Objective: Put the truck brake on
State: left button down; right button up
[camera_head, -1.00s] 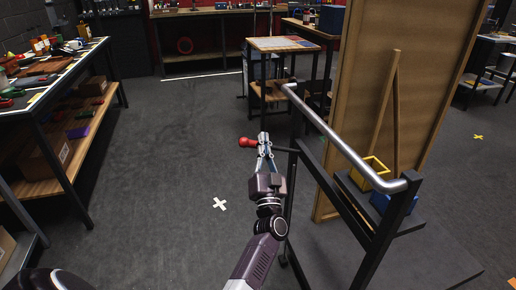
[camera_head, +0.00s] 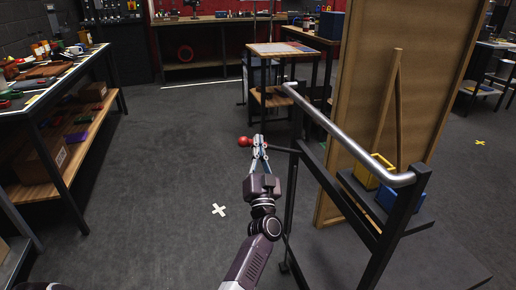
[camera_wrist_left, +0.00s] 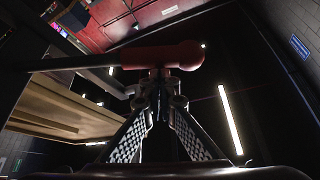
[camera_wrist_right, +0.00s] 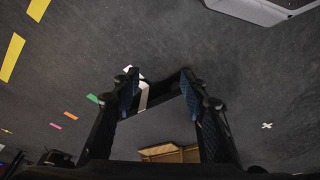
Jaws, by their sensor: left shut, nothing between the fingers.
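The truck is a dark metal frame with a silver push handle (camera_head: 340,134) on the right of the head view. A thin dark lever (camera_head: 283,149) sticks out left from its post and ends in a red knob (camera_head: 243,141). My left gripper (camera_head: 259,142) is shut and empty, its fingertips at the lever beside the knob. In the left wrist view the red knob (camera_wrist_left: 170,56) lies across just beyond the fingertips (camera_wrist_left: 160,82); I cannot tell whether they touch. My right gripper (camera_wrist_right: 160,88) is open and empty in the right wrist view, over the floor.
A workbench (camera_head: 75,86) stands at left, a small table (camera_head: 283,50) behind. The floor between is clear, with a white cross (camera_head: 219,210).

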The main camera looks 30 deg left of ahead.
jog(key=shift+s+r, duration=0.2)
jog(key=shift+r, duration=0.45)
jog(key=shift+s+d, duration=0.1)
jog(key=shift+d, duration=0.05)
